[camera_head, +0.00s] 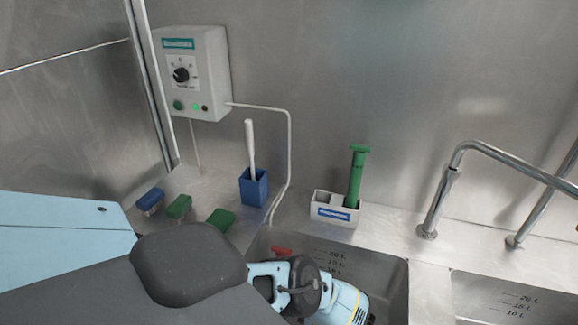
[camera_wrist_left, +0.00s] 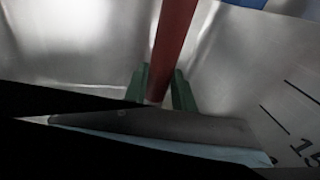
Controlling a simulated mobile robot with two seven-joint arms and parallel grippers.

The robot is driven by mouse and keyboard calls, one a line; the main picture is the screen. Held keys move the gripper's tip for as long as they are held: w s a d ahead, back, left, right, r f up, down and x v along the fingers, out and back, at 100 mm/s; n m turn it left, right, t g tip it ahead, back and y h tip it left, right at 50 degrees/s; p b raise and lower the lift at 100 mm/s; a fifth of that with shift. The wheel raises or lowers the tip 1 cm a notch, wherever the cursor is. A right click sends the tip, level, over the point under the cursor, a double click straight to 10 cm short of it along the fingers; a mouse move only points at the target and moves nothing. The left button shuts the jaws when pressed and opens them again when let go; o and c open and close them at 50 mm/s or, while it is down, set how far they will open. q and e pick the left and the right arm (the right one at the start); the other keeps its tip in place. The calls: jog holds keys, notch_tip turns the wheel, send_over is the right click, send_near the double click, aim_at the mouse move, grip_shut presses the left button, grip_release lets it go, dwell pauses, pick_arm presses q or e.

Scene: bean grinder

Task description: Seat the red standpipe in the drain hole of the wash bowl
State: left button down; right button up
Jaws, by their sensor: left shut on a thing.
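The red standpipe (camera_wrist_left: 172,45) runs up between the green fingers of my left gripper (camera_wrist_left: 162,86) in the left wrist view, and the gripper is shut on it. In the head view only a small red end (camera_head: 281,251) shows, inside the wash bowl (camera_head: 388,272) near its back left wall. My left arm and wrist cover most of the bowl there. The drain hole is hidden in both views, and the pipe's lower end cannot be seen. My right gripper is in neither view.
A white caddy (camera_head: 322,212) holding a green pipe (camera_head: 356,175) stands behind the bowl. A blue cup with a white-handled brush (camera_head: 253,185) and several small brushes (camera_head: 180,206) are to the left. A tap (camera_head: 432,215) and second basin (camera_head: 520,300) are right.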

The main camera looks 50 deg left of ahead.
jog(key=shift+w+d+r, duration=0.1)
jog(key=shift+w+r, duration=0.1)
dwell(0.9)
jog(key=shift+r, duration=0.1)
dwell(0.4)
pick_arm(q)
jog(key=shift+f, duration=0.25)
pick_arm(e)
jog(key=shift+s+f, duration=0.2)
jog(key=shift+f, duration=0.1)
pick_arm(q)
jog(key=shift+f, duration=0.5)
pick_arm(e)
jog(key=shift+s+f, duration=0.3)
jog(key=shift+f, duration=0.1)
pick_arm(q)
jog(key=shift+f+b, duration=0.75)
jog(key=shift+f, duration=0.15)
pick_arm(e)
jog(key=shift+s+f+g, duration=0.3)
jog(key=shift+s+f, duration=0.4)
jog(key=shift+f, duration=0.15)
pick_arm(q)
jog(key=shift+f, duration=0.4)
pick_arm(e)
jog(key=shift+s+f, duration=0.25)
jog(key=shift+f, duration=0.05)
pick_arm(q)
jog(key=c, duration=1.1)
grip_release()
